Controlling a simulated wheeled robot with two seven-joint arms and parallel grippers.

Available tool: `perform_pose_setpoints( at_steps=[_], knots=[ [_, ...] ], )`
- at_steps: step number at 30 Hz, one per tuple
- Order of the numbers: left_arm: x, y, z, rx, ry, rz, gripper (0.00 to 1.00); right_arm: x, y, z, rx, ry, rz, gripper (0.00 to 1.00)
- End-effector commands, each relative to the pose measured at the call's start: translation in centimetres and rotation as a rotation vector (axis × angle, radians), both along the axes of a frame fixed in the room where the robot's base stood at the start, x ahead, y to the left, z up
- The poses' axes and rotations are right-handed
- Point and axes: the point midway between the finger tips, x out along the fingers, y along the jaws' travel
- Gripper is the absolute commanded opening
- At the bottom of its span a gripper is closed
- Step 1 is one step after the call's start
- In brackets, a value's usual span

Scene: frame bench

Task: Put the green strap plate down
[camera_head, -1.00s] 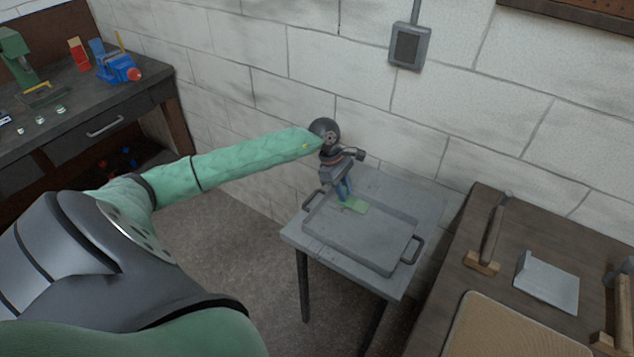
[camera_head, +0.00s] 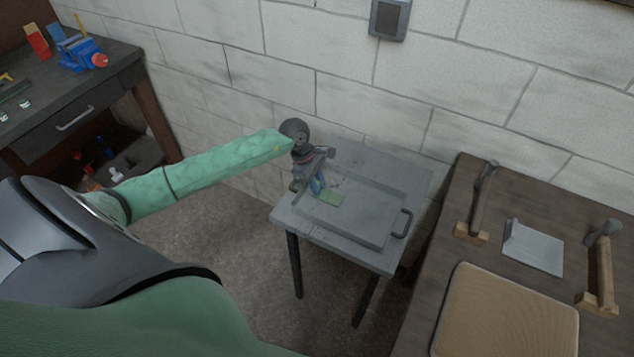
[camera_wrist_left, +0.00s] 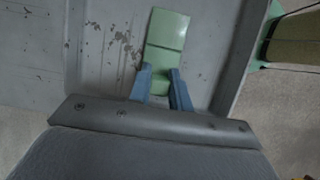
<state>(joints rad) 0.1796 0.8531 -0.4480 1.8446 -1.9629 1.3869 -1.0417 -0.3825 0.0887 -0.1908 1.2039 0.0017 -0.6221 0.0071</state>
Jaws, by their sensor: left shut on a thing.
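The green strap plate (camera_head: 329,198) is a small flat green piece at the left part of the grey tray (camera_head: 372,228). In the left wrist view the strap plate (camera_wrist_left: 166,42) extends away from between the blue fingertips, over the tray's scuffed floor (camera_wrist_left: 112,50). My left gripper (camera_head: 317,187) points down over the tray and is shut on the near end of the plate; it also shows in the left wrist view (camera_wrist_left: 160,84). I cannot tell whether the plate touches the tray floor. My right gripper is not in view.
The tray, with a dark handle (camera_head: 403,223), stands on a small grey table (camera_head: 390,260) against the wall. A wooden bench (camera_head: 415,320) with hammers and a tan mat (camera_head: 505,318) is at right. A dark workbench (camera_head: 75,95) with a blue vise (camera_head: 78,52) is at left.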

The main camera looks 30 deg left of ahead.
Motion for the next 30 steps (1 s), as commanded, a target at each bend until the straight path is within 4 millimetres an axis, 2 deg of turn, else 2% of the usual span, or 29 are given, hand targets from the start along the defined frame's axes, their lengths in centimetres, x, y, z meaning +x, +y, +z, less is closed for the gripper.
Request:
perform_pose_setpoints(
  at_steps=[6, 7, 10, 15, 23, 30],
  knots=[
    [0.0, 0.0, -0.2, 0.000, -0.001, 0.000, 0.00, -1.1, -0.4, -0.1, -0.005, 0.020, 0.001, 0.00],
    [0.0, 0.0, -0.2, 0.000, 0.000, 0.000, 0.22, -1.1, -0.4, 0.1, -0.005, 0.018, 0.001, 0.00],
    [0.0, 0.0, -0.1, 0.000, 0.000, 0.000, 0.41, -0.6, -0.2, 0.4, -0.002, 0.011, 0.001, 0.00],
    [0.0, 0.0, -0.1, 0.000, 0.000, 0.000, 0.41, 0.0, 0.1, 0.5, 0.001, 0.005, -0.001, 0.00],
    [0.0, 0.0, 0.2, 0.000, 0.000, 0.000, 0.41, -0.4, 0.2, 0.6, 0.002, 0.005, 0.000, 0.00],
    [0.0, 1.7, 3.9, 0.003, -0.003, 0.000, 0.41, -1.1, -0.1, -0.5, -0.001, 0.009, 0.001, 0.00]
  ],
)
